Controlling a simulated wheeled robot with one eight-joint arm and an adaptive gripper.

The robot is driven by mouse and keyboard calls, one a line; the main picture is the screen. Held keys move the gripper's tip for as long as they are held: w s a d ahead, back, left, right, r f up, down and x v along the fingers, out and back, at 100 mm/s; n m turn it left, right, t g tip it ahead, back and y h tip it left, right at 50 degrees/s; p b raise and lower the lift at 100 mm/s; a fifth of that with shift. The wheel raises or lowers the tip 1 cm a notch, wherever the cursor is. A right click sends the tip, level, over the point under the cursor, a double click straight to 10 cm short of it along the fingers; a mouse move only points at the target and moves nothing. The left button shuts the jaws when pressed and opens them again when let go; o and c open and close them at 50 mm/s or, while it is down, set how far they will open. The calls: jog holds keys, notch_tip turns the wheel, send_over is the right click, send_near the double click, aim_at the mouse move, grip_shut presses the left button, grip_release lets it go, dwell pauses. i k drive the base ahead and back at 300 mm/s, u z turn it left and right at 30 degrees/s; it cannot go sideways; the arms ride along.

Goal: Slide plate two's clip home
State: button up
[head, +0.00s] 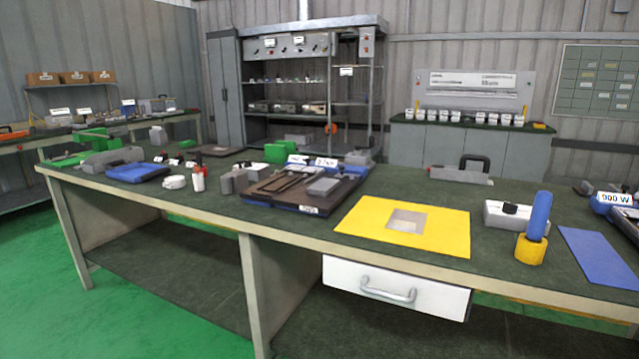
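A dark, flat plate assembly (262,193) lies on the green-topped workbench, left of the yellow sheet. Long dark strips lie across it, and a light grey block (323,187) sits on its right part. A small white label (309,210) is on its front edge. Two more labels, one on the left (297,160) and one on the right (326,162), stand behind it on blue bases. Their text is too small to read, so I cannot tell which part is plate two. The clip cannot be made out. My gripper is not in view.
A yellow sheet (445,229) with a grey square lies right of the plate. A blue cylinder (538,216) stands in a yellow holder (530,250) near a blue mat (598,257). Grey blocks (235,181) and a white bottle (198,179) stand left. A white drawer (395,289) hangs below.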

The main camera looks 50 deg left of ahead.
aim_at(341, 174)
jog(key=u, duration=0.05)
jog(key=k, duration=1.15)
jog(key=u, duration=1.85)
jog(key=i, duration=1)
